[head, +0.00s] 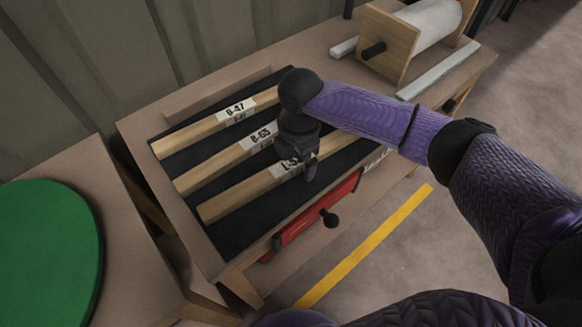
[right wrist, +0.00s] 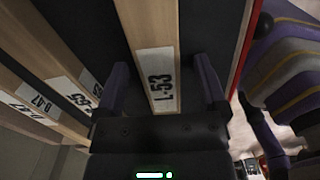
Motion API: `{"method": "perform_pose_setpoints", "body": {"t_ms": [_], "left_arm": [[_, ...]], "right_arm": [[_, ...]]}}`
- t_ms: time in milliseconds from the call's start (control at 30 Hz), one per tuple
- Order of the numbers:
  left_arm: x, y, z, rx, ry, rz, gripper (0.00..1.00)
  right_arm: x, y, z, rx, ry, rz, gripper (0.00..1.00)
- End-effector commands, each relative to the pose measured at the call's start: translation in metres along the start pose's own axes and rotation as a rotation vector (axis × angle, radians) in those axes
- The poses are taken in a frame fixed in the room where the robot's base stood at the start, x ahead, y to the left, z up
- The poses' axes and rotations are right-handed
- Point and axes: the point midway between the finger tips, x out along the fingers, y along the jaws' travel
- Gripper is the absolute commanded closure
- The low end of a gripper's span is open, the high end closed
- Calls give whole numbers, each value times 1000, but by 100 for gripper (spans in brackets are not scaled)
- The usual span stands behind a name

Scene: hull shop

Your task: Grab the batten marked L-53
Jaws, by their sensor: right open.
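The batten marked L-53 (head: 236,194) is a pale wooden strip with a white label. It lies on a dark mat (head: 228,238) on the bench, nearest the front edge of three battens. In the head view my right gripper (head: 308,172) is over its label and hides part of it. In the right wrist view the L-53 batten (right wrist: 150,30) runs between the two open fingers of my right gripper (right wrist: 165,88), with a gap on either side. I cannot tell how far the fingertips reach down beside it. My left gripper is not in view.
Battens B-65 (head: 215,173) and B-47 (head: 190,134) lie parallel behind L-53. A red drawer front (head: 300,231) with a dark knob is below the bench front. A roll in a wooden holder (head: 388,42) stands at the back right. A green disc (head: 48,250) lies on the left table.

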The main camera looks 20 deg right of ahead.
Motion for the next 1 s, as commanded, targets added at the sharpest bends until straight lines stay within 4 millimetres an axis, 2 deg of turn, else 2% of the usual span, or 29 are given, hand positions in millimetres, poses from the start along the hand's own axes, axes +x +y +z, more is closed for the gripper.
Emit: {"method": "perform_pose_setpoints", "body": {"t_ms": [100,133,533,833,933,1000], "left_arm": [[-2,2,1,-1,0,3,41],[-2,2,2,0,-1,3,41],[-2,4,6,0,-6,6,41],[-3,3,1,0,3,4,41],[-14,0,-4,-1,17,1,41],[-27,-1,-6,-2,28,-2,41]], "right_arm": [[-3,0,0,0,0,2,9],[-3,0,0,0,0,2,13],[-3,0,0,0,0,2,98],[-5,0,0,0,0,2,100],[-24,1,0,-1,-1,6,100],[-46,1,0,-1,0,10,100]]}}
